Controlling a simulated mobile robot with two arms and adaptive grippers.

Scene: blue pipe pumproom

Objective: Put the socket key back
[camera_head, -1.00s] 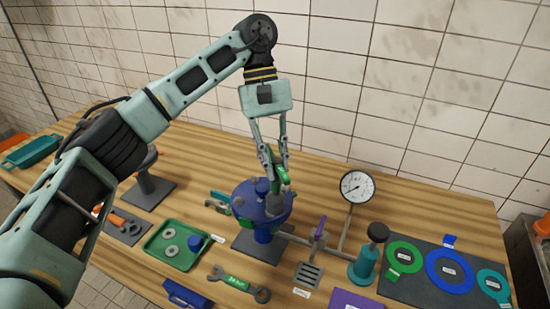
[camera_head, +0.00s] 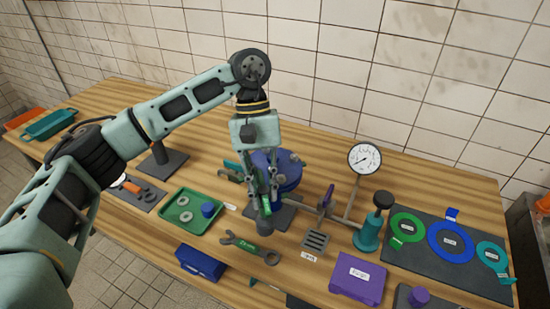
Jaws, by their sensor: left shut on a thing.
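My left gripper (camera_head: 264,192) is shut on the socket key, a tool with a green part between the fingers and a dark grey socket end (camera_head: 264,228) pointing down. The key hangs roughly upright in front of the blue pipe body (camera_head: 290,170), just behind the flat spanner with a green label (camera_head: 248,246). Whether the socket end touches the table, I cannot tell. The fingers and wrist hide part of the key and the blue body. My right gripper is not in view.
A green tray (camera_head: 180,225) with rings stands left. A slotted grey block (camera_head: 315,241), pressure gauge (camera_head: 364,158) and teal hand pump (camera_head: 370,232) stand right. A blue box (camera_head: 200,262) and purple box (camera_head: 357,278) lie near the front. A dark mat (camera_head: 440,275) holds coloured rings.

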